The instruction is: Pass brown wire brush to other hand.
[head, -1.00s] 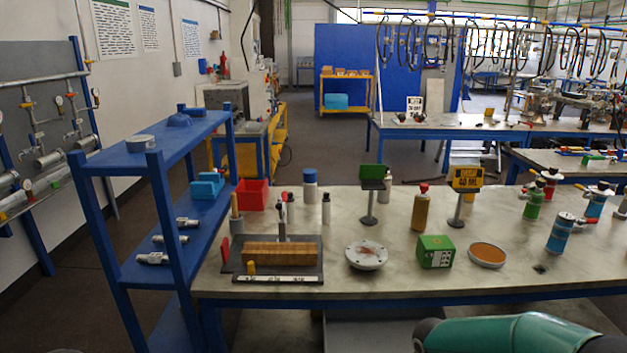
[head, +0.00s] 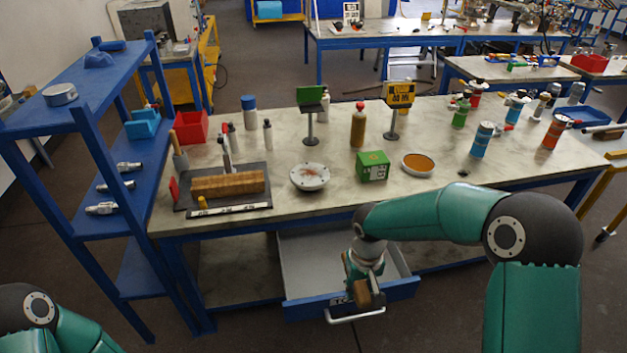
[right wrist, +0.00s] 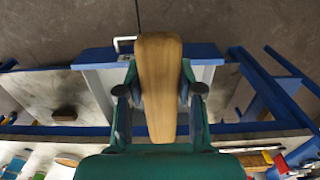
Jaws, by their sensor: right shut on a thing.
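The brown wire brush (head: 362,292) is in my right gripper (head: 366,278), in front of the table and over the front of the open drawer. In the right wrist view its long wooden body (right wrist: 158,88) lies between the two fingers of my right gripper (right wrist: 158,92), which are shut on it. Its bristles cannot be made out. My left arm shows only at the bottom left of the head view; the left gripper is out of frame.
An open drawer (head: 300,262) sticks out below the workbench (head: 310,208). A blue shelf (head: 80,128) stands at the left. A wooden block row (head: 228,184), a flange (head: 310,177) and a green box (head: 373,167) lie near the front edge.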

